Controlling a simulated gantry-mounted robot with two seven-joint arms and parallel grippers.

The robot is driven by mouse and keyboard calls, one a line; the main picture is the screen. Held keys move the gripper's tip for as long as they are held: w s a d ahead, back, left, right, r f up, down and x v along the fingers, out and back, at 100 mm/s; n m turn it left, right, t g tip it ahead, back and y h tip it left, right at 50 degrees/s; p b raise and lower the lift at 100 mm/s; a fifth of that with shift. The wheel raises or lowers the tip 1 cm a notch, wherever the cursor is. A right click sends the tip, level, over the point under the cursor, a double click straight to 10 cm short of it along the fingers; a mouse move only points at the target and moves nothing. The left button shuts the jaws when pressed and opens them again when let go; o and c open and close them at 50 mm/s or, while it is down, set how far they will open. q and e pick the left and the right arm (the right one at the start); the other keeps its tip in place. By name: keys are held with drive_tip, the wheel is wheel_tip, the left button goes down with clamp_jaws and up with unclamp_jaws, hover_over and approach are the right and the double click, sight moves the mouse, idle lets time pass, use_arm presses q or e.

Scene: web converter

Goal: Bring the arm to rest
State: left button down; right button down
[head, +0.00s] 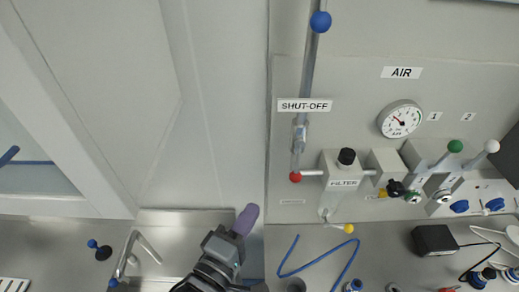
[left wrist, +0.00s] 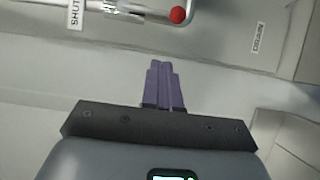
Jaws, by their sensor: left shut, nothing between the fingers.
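My left arm comes up from the bottom of the head view. Its gripper (head: 247,217) has purple fingers and sits in front of the pale wall panel, left of the air panel. In the left wrist view the purple fingers (left wrist: 164,66) are together with nothing between them. The fingers touch nothing that I can see. My right gripper is not in view.
The air panel holds a shut-off pipe with a red ball (head: 295,177) and a blue ball (head: 320,21), a filter (head: 342,180), and a gauge (head: 400,119). A blue hose (head: 318,268) lies below. A bent metal tap (head: 128,252) stands left of the arm.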

use_arm(q)
drive_tip(key=s+a+f+m+g+y+p, duration=0.7)
drive_tip(key=s+a+f+m+g, duration=0.5)
drive_tip(key=s+a+f+m, duration=0.3)
drive_tip(key=s+a+f+p, duration=0.1)
drive_tip(key=s+a+f, duration=0.1)
drive_tip(key=s+f, duration=0.1)
drive_tip(key=shift+a+f+g+p, duration=0.3)
drive_tip(key=shift+a+f, duration=0.05)
drive_tip(key=shift+f, duration=0.1)
drive_tip(key=shift+s, duration=0.1)
idle(0.8)
